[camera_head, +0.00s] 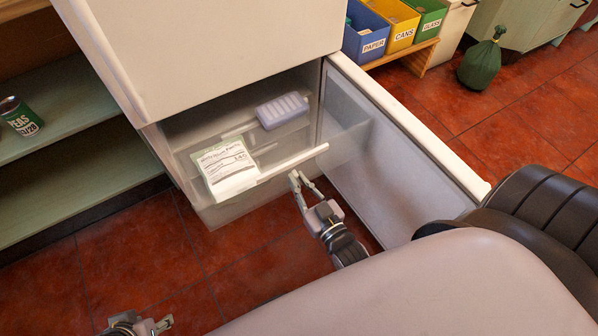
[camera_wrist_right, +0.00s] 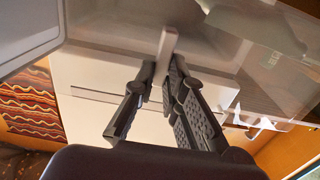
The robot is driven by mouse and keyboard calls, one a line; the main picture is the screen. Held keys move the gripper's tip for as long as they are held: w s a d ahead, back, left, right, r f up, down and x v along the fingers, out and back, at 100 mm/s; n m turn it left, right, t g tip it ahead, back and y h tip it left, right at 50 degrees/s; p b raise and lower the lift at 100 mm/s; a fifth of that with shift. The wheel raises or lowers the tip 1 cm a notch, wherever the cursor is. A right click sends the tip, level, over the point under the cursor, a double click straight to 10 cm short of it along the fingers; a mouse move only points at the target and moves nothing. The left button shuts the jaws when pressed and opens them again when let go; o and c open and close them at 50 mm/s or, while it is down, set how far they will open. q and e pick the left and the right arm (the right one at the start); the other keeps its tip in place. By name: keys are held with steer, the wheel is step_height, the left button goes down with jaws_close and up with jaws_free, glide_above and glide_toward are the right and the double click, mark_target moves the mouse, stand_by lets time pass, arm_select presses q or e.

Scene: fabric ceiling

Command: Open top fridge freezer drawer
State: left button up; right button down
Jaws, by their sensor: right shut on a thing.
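The top freezer drawer (camera_head: 215,212) is a clear, frosted box, standing partly out of the white fridge body (camera_head: 215,40). Its pale handle bar (camera_head: 292,162) runs along the top of the front; in the right wrist view the handle (camera_wrist_right: 167,45) lies between the fingertips. My right gripper (camera_head: 301,178) is shut on the handle near its right part. The drawer holds a white bag with print (camera_head: 228,166) and a grey ice tray (camera_head: 283,109). My left gripper (camera_head: 157,324) is low at the bottom left, away from the drawer and cut off by the frame edge.
The freezer door (camera_head: 385,150) stands open to the right of the drawer. A green shelf (camera_head: 75,115) with a can (camera_head: 20,117) is at the left. Paper, cans and glass bins (camera_head: 398,25) and a green bag (camera_head: 481,65) are behind the door. Red tile floor is clear at lower left.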

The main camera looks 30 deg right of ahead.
steer(key=c, duration=1.6)
jaws_free()
steer(key=shift+c, duration=0.2)
steer(key=s, duration=1.2)
steer(key=shift+d, duration=0.2)
